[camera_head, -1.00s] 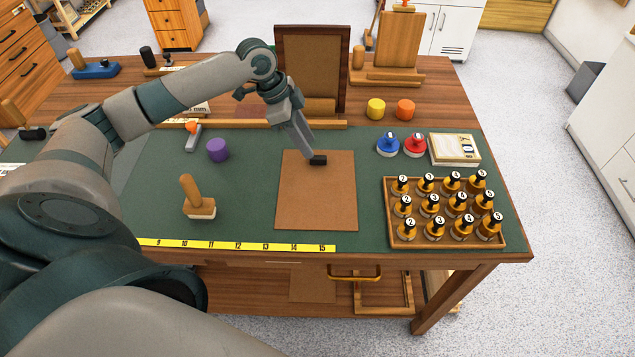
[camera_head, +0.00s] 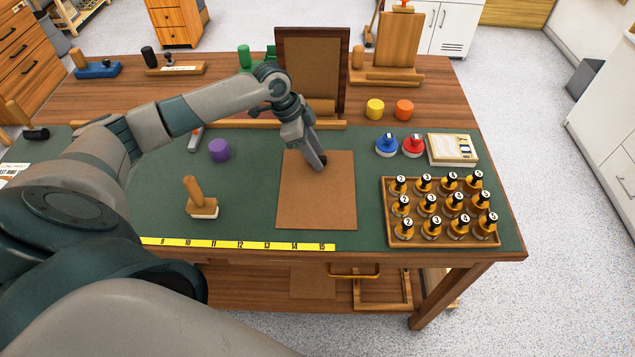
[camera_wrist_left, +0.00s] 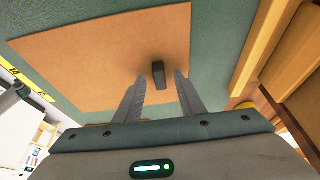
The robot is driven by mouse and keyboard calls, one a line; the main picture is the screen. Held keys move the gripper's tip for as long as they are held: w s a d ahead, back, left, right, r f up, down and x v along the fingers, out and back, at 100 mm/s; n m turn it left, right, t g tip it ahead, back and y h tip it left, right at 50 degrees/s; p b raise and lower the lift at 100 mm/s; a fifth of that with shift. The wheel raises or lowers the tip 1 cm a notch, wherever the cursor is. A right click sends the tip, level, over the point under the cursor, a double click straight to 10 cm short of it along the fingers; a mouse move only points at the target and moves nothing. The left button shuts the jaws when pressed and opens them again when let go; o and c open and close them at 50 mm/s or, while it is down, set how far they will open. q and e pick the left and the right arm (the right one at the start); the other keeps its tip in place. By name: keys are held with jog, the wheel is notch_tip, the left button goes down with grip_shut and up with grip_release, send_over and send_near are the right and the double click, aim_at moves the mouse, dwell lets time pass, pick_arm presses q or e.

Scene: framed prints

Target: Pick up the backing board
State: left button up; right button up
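The backing board (camera_head: 316,203) is a flat brown square panel lying on the green mat. A small black block, like a knob or handle (camera_wrist_left: 158,75), stands on it near its far edge. My left gripper (camera_head: 319,165) is over the far part of the board, around that block. In the left wrist view, its two fingers (camera_wrist_left: 160,88) are spread, one on each side of the black block, with gaps showing. In the head view the gripper mostly hides the block. My right gripper is in neither view.
A wooden tray of several numbered knobs (camera_head: 390,240) stands right of the board. An upright frame (camera_head: 313,70) and a wooden rail (camera_head: 240,124) are behind it. A purple cylinder (camera_head: 219,150) and a wooden-handled block (camera_head: 203,208) are to the left. A yellow ruler (camera_head: 238,244) lies in front.

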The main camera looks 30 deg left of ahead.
pick_arm(q)
jog(key=shift+c, duration=0.6)
grip_shut()
jog(key=shift+r, duration=0.2)
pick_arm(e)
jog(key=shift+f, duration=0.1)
pick_arm(q)
jog(key=shift+r+b, duration=0.45)
jog(key=shift+r, duration=0.25)
notch_tip(320, 180, up, 2)
jog(key=shift+d+r+b, duration=0.1)
jog(key=shift+r+b, duration=0.15)
jog(key=shift+b, duration=0.25)
jog(key=s+d+r+b, duration=0.2)
jog(key=s+d+r, duration=0.4)
jog(key=s+d, duration=0.1)
jog(key=shift+s+d+r, duration=0.4)
jog(key=shift+d, duration=0.35)
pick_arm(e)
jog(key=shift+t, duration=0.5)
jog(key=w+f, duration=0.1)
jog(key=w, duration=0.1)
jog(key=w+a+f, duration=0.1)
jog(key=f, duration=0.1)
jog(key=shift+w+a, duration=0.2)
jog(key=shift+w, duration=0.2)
